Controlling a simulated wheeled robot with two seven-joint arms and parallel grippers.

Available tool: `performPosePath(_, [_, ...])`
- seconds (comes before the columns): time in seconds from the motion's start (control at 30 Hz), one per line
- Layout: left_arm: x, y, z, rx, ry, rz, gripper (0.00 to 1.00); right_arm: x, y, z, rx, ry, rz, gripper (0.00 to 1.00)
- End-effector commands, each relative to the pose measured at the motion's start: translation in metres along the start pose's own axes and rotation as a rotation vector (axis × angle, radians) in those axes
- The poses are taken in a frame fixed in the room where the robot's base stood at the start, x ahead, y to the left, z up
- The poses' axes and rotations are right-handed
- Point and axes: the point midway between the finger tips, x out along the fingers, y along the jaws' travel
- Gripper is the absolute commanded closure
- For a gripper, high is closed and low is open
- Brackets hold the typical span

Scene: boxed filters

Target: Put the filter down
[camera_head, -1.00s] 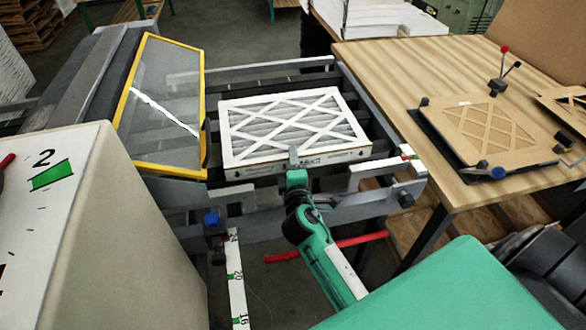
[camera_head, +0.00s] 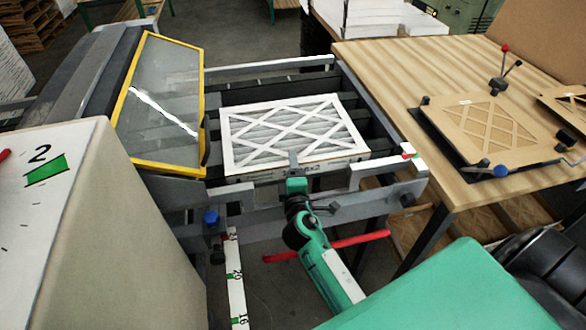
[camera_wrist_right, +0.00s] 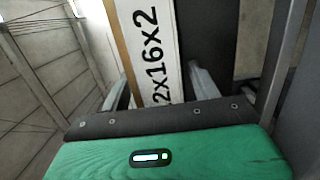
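The filter (camera_head: 290,130) is a flat white-framed panel with a criss-cross lattice over grey pleats. It lies level within the metal roller frame, low over the dark bars. Whether its underside touches the bars is hidden. My right gripper (camera_head: 293,160) reaches in from the front on a green arm, with one finger over the filter's near top edge. In the right wrist view, the filter's printed side (camera_wrist_right: 157,50), reading "2x16x2", stands between the two fingers of the right gripper (camera_wrist_right: 162,82), which appear closed on it. My left gripper is not in view.
A yellow-framed clear guard (camera_head: 160,105) stands directly left of the filter. A wooden table (camera_head: 400,65) with a cardboard lattice on a black fixture (camera_head: 487,130) is at right. A pale box-like housing fills the left foreground.

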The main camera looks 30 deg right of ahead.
Motion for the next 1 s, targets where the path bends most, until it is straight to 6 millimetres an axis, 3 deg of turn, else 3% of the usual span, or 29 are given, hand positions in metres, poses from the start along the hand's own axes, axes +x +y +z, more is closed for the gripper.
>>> performPosePath(0.3, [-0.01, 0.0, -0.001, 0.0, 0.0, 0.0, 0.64, -0.002, 0.01, 0.0, 0.0, 0.0, 0.0, 0.38])
performPosePath(0.7, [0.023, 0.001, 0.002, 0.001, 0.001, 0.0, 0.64, -0.083, 0.002, 0.0, 0.0, 0.0, -0.002, 0.38])
performPosePath(1.0, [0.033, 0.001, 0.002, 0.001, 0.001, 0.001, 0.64, -0.117, 0.006, 0.0, 0.0, 0.0, 0.0, 0.38])
